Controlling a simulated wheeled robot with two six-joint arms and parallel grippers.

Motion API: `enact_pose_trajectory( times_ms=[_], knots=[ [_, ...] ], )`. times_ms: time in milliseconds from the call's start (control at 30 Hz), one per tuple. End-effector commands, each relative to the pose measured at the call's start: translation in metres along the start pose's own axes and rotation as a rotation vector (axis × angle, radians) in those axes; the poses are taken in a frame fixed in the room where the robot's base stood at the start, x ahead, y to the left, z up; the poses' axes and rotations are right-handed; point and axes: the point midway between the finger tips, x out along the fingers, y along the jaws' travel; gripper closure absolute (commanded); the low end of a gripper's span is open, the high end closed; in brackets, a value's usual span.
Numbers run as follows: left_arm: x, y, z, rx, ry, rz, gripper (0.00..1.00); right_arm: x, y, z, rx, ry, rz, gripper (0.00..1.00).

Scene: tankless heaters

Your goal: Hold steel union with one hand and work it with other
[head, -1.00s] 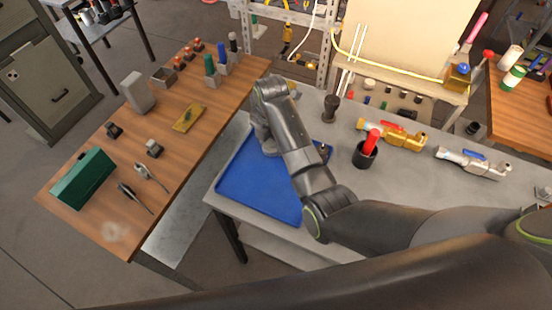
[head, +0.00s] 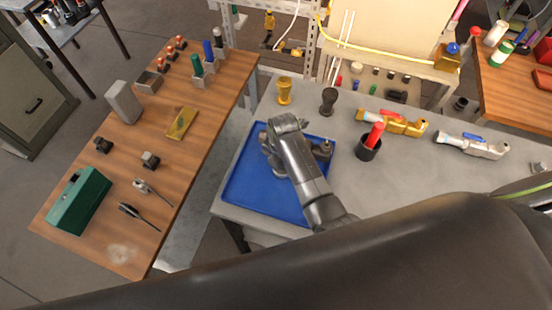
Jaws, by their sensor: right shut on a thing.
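A blue tray (head: 247,188) lies on the grey bench. My right gripper (head: 272,167) is over the tray's upper left part, low and pointing down. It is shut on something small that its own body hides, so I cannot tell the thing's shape. A small grey metal fitting (head: 323,149) stands on the tray's right part, just right of my right wrist. I cannot tell whether it is the steel union. A dark arm link of mine fills the bottom of the view. My left gripper is not in view.
A brass fitting (head: 284,91), a dark fitting (head: 328,101), a black cup (head: 367,150) with a red-handled tool, a yellow valve (head: 395,122) and a silver valve (head: 470,146) stand behind and right of the tray. A wooden bench (head: 205,130) with tools is at left.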

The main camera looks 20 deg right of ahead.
Motion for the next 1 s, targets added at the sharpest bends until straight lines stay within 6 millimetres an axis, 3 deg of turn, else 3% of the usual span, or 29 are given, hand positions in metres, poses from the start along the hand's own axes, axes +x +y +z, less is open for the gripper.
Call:
enact_pose_trajectory(
  times_ms=[367,400,567,1000],
  knots=[
    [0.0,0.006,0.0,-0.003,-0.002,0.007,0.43,0.004,0.0,0.0,0.0,-0.001,0.001,0.79],
    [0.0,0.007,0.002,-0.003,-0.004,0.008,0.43,0.004,0.0,0.0,0.0,-0.001,0.002,0.49],
    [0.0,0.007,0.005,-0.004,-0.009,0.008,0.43,0.004,0.0,0.0,0.0,-0.001,0.002,0.3],
    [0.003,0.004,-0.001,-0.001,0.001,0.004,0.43,-0.006,0.001,0.001,0.0,-0.002,0.004,0.3]
  ],
)
